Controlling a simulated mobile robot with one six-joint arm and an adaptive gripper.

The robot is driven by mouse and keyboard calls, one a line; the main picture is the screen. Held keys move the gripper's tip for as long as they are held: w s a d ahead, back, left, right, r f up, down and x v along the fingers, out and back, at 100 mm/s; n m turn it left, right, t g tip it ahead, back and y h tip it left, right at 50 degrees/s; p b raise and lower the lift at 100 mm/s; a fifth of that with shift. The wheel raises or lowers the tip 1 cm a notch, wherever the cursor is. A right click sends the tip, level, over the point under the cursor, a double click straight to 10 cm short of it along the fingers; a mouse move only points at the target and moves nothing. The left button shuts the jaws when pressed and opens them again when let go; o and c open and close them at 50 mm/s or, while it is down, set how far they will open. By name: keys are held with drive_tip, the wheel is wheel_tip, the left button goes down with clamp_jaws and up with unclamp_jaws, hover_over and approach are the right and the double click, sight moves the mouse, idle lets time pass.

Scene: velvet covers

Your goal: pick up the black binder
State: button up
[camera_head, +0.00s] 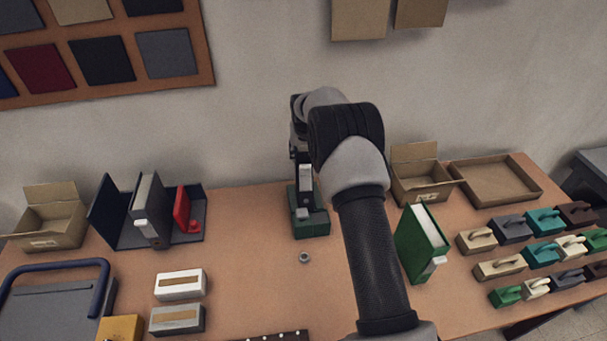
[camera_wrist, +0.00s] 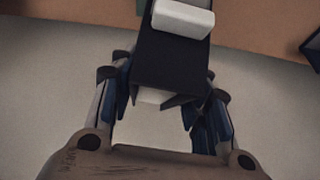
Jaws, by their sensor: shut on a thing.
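The black binder (camera_wrist: 172,62) is between the fingers of my gripper (camera_wrist: 168,105) in the wrist view. It has a white block on its far end and a white patch close to the fingers. My gripper is shut on it. In the head view my gripper (camera_head: 300,150) is at the back middle of the table, partly hidden by my arm. The binder there shows only as a narrow dark strip with a pale label, above a green object (camera_head: 311,228). I cannot tell whether the binder touches that object.
A dark grey binder (camera_head: 151,228) and a red item (camera_head: 182,208) stand in a navy holder (camera_head: 107,212) at left. A green binder (camera_head: 421,243) stands right of my arm. Cartons (camera_head: 50,222) (camera_head: 421,181), a tray (camera_head: 497,183) and several handled blocks (camera_head: 511,229) line the table.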

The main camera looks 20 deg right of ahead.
clamp_jaws()
drive_tip(key=shift+r, duration=0.1)
idle(0.3)
